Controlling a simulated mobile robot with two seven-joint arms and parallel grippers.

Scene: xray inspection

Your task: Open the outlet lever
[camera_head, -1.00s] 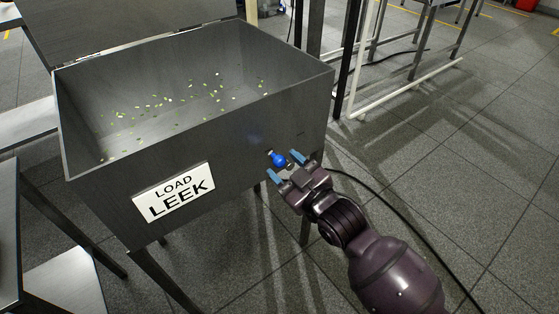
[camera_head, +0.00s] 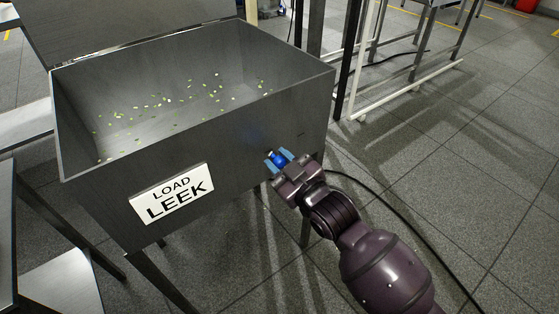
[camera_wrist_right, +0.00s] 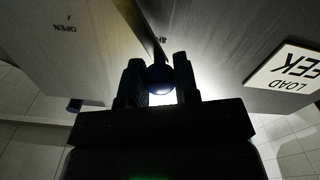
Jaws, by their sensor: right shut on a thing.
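The outlet lever's blue knob (camera_head: 278,158) sticks out from the front face of the grey metal bin (camera_head: 240,145), near its right end. In the head view my right gripper (camera_head: 280,160) has its light-blue fingertips on either side of the knob, shut on it. In the right wrist view the knob (camera_wrist_right: 160,78) shows dark and round between the two fingers of the gripper (camera_wrist_right: 159,85). The rest of the lever is mostly hidden behind the fingers. My left gripper is not in view.
A white "LOAD LEEK" sign (camera_head: 172,193) is on the bin front, left of the knob. Small green and white bits lie in the bin. A black cable (camera_head: 400,215) runs over the floor at right.

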